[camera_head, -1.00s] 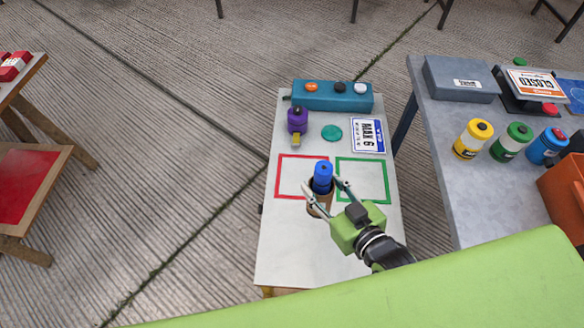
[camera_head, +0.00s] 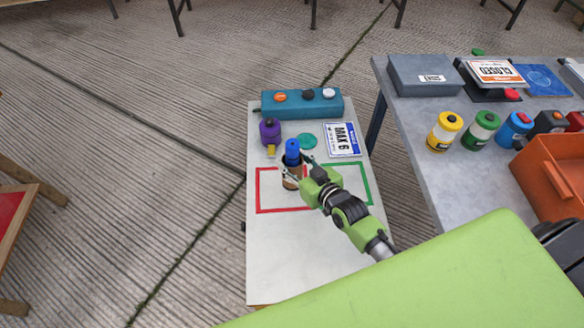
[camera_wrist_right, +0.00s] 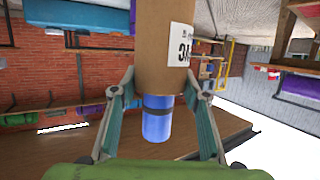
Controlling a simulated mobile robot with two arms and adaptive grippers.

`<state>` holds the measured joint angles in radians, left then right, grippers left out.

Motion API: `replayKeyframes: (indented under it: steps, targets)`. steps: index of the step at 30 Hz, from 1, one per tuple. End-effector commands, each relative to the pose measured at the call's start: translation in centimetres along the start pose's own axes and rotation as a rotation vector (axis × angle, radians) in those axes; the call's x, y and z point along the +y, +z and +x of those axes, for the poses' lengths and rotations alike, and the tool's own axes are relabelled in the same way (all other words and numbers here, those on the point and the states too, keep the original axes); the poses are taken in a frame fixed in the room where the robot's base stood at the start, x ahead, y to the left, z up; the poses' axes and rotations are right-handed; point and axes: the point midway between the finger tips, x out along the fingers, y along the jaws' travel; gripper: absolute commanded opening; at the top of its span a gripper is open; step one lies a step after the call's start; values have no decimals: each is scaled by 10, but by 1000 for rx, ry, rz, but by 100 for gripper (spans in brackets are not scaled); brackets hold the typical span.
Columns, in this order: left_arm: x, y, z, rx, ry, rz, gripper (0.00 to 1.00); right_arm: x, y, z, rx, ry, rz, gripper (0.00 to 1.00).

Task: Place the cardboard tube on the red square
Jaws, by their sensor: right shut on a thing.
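The cardboard tube (camera_head: 291,182) is brown with a blue cylinder (camera_head: 292,150) at its upper end. My right gripper (camera_head: 291,172) is shut around the tube. In the right wrist view the tube (camera_wrist_right: 165,45) stands between the two fingers (camera_wrist_right: 163,85), with a white label on its side and the blue cylinder (camera_wrist_right: 157,122) below it in the picture. The red square (camera_head: 257,192) is an outline on the white table. The tube overlaps its far right part in the head view. Whether the tube touches the table cannot be told. My left gripper is out of view.
A green square (camera_head: 369,190) lies right of the red one, partly behind my arm. A purple object (camera_head: 270,132), a green disc (camera_head: 307,141), a MAX 6 sign (camera_head: 343,140) and a teal box (camera_head: 302,104) are farther back. The white table's near part (camera_head: 285,255) is clear.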

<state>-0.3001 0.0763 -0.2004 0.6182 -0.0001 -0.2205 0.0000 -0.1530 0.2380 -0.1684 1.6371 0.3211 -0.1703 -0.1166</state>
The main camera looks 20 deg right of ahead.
Motion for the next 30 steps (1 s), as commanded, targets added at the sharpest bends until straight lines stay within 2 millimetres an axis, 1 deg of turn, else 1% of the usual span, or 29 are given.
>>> replayKeyframes:
  steps: [1,8,9,11,14,26,27,29,30]
  targets:
    - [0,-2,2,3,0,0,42,1,1,5,6,-1,0,0]
    - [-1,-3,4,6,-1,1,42,6,10,18,6,0,-2,0]
    - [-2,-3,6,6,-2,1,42,5,17,19,3,0,-1,0]
    - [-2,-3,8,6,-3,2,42,5,26,22,3,-1,-1,0]
    - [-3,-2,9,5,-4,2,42,5,35,25,5,-1,-1,0]
    - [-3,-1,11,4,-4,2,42,5,40,26,6,-1,0,0]
    - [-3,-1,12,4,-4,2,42,4,44,26,-1,-1,0,45]
    - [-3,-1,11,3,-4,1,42,4,43,25,-1,-2,0,59]
    - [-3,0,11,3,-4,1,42,4,43,25,-1,-1,0,59]
